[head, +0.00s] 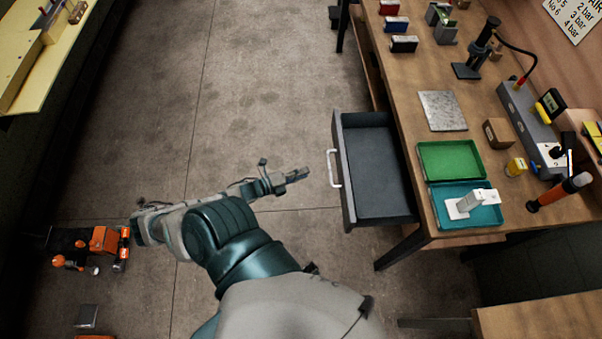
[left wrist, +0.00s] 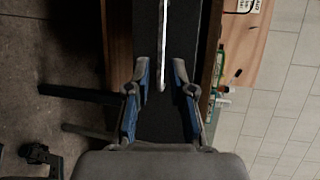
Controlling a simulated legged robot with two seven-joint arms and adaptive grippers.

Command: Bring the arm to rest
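My left arm comes up from the bottom middle of the head view. It ends in my left gripper (head: 300,174), held over the floor just left of the open drawer (head: 380,170) and apart from its white handle (head: 333,168). In the left wrist view my left gripper (left wrist: 160,75) shows two fingers with blue pads spread apart and nothing held between them. The drawer looks empty. My right gripper is in neither view.
The wooden workbench (head: 470,150) at right bears a green tray (head: 450,160), a teal tray (head: 492,216) with a white object in it, and several tools. Orange and black equipment (head: 105,240) stands at lower left. A yellow panel (head: 40,60) is at upper left. The floor between is clear.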

